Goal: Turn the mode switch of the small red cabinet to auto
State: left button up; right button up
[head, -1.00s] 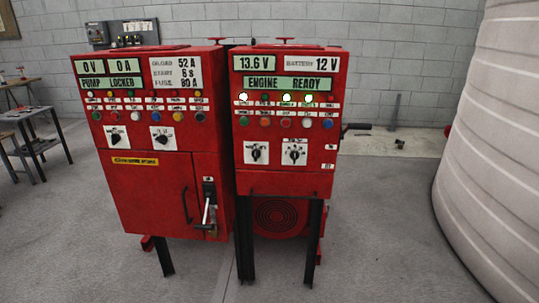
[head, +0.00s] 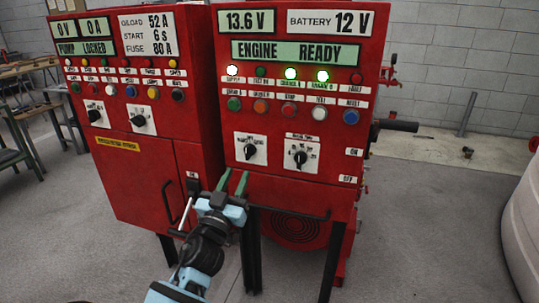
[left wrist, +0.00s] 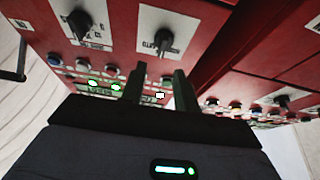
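The small red cabinet (head: 302,180) stands at the right, with "ENGINE READY" on its display. Two black rotary switches on white plates sit low on its front: a left one (head: 250,150) and a right one (head: 300,157). Their labels are too small to tell which is the mode switch. In the left wrist view, upside down, the left one (left wrist: 163,40) is nearer the fingers and the other (left wrist: 82,22) is farther left. My left gripper (head: 233,182) is open and empty, with green fingers pointing up just below the left switch, apparently apart from it. My right gripper is out of view.
The larger red cabinet (head: 135,185) stands close on the left, with a door handle and lever near my arm. A bar handle (head: 292,214) runs below the small cabinet's panel. A black handle (head: 398,125) sticks out right. A pale ribbed tank (head: 522,225) is far right.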

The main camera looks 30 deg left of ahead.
aim_at(246, 150)
pick_arm(q)
jog(key=p+x, duration=0.1)
jog(key=x, duration=0.6)
jog(key=shift+w+a+r, duration=0.15)
jog(key=shift+a+r, duration=0.05)
jog(key=shift+r, duration=0.1)
grip_shut()
